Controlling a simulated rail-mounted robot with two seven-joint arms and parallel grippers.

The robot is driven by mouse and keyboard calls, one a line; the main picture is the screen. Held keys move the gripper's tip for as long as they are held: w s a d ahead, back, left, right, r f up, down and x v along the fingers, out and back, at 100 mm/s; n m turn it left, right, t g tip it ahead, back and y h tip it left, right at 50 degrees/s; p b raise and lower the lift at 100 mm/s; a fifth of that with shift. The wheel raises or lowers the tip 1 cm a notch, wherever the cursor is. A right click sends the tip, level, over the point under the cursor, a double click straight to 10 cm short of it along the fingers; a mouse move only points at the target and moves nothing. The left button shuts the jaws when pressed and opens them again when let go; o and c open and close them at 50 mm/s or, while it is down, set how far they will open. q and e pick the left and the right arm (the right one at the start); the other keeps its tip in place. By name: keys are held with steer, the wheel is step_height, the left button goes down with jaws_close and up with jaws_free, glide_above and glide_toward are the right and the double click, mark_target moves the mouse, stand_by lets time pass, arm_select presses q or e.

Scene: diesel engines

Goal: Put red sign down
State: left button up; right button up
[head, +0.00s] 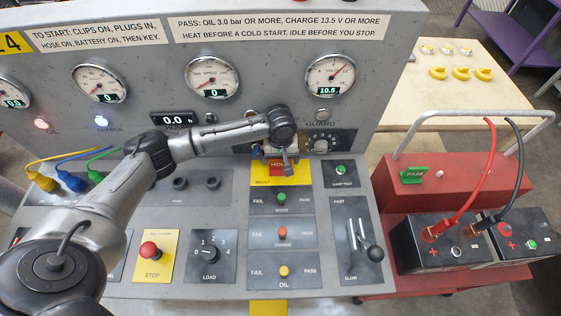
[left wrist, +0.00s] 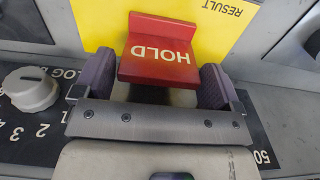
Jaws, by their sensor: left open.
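The red sign marked HOLD (head: 277,169) is at the yellow RESULT plate (head: 296,178) on the sloping grey console. In the left wrist view the red sign (left wrist: 160,50) shows its lettered face between my left gripper's two dark fingers, with the yellow plate (left wrist: 225,30) behind it. My left gripper (head: 281,157) is open around the sign, and it also fills the lower part of the left wrist view (left wrist: 157,78). Slim gaps show between the fingers and the sign's sides. The sign's foot is hidden, so its contact with the plate cannot be seen. My right gripper is not in view.
FAIL/PASS plates (head: 283,234) lie below, beside a speed lever (head: 373,252). A green PASS sign (head: 414,174) stands on the red cart (head: 390,200) with batteries.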

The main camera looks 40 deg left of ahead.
arm_select(q)
step_height(320, 180, up, 9)
steer(key=shift+f+p, duration=0.1)
steer(key=shift+p, duration=0.35)
